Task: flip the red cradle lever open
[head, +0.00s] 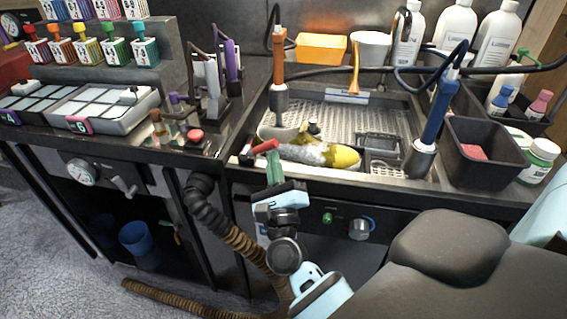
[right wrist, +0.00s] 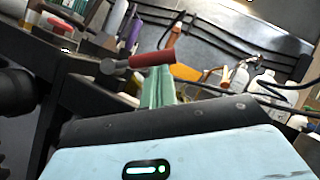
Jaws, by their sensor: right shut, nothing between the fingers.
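The red cradle lever (head: 266,146) sticks out at the front left edge of the sink bay, pointing up and right. It also shows in the right wrist view (right wrist: 153,58), a red grip on a metal rod. My right gripper (head: 274,165), with green fingers, is shut and empty just below the lever. In the right wrist view its fingertips (right wrist: 158,78) come up right under the red grip; I cannot tell whether they touch. A sneaker (head: 312,154) with a yellow end and a greyish, mottled body lies behind the lever, partly hiding the cradle. My left gripper is not in view.
An orange-handled tool (head: 279,75) and a blue-handled tool (head: 438,108) stand upright around the perforated basin (head: 345,118). A black bin (head: 486,165) is at the right. White trays (head: 100,110) and small bottles fill the left counter. The floor at lower left holds a brown hose (head: 190,300).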

